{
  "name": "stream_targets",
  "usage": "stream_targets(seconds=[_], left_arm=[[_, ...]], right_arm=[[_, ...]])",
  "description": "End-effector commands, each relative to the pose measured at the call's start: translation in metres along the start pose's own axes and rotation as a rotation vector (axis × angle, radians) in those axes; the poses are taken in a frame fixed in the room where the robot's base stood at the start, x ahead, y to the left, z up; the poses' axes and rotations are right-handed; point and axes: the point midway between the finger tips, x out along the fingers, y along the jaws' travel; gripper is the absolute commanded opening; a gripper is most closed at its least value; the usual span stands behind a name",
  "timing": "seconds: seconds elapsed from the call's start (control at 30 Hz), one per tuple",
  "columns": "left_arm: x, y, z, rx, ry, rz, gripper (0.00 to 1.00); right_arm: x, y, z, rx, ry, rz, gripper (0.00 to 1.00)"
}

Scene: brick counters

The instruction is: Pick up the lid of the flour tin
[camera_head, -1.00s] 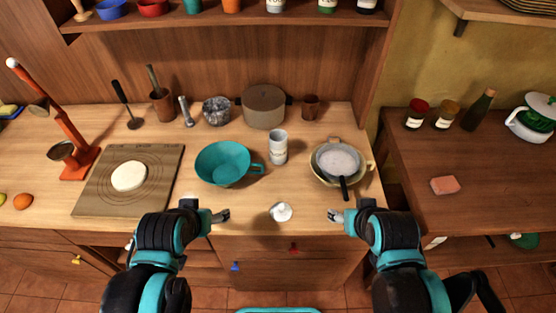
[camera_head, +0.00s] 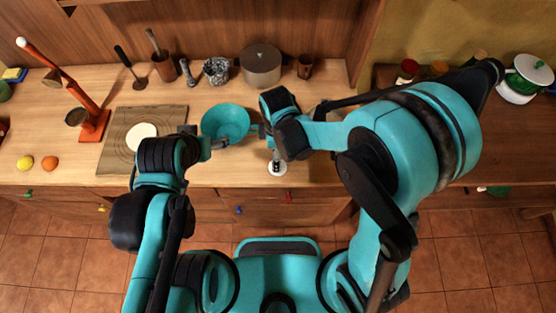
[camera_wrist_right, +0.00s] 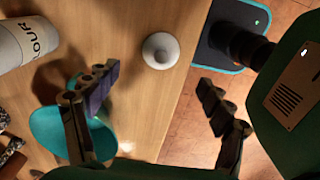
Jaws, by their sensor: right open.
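The lid (camera_head: 278,169), a small white disc with a round knob, lies on the counter near its front edge. It also shows in the right wrist view (camera_wrist_right: 160,50). The flour tin (camera_wrist_right: 28,42), pale with dark lettering, stands apart from it; my right arm hides the tin in the head view. My right gripper (camera_wrist_right: 158,92) is open and empty, its fingers spread just short of the lid in the wrist view. My left gripper (camera_head: 217,144) hangs over the counter left of the lid, in front of the teal bowl; its finger gap is unclear.
The teal bowl (camera_head: 226,122) stands behind and left of the lid. A brown board with dough (camera_head: 141,136), a red-orange stand (camera_head: 94,124) and a grey-brown pot (camera_head: 261,66) are farther off. My right arm covers the counter's right part.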

Motion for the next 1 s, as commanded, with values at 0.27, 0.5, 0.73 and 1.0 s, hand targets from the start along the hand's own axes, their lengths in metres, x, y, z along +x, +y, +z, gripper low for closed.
stream_targets(seconds=[0.27, 0.5, 0.73, 1.0], left_arm=[[0.007, 0.000, 0.005, 0.000, 0.000, 0.000, 0.72], [0.015, 0.000, 0.011, 0.000, 0.000, 0.000, 0.72], [0.017, 0.000, 0.012, 0.000, 0.000, 0.000, 0.72], [0.016, 0.000, 0.012, 0.000, 0.000, 0.000, 0.72]], right_arm=[[0.032, 0.000, 0.000, -0.009, -0.002, -0.004, 0.81], [0.068, 0.000, 0.003, -0.008, -0.001, -0.003, 0.81], [0.079, 0.000, 0.003, -0.007, -0.001, -0.003, 0.81], [0.078, -0.001, 0.003, -0.007, -0.001, -0.003, 0.47]])
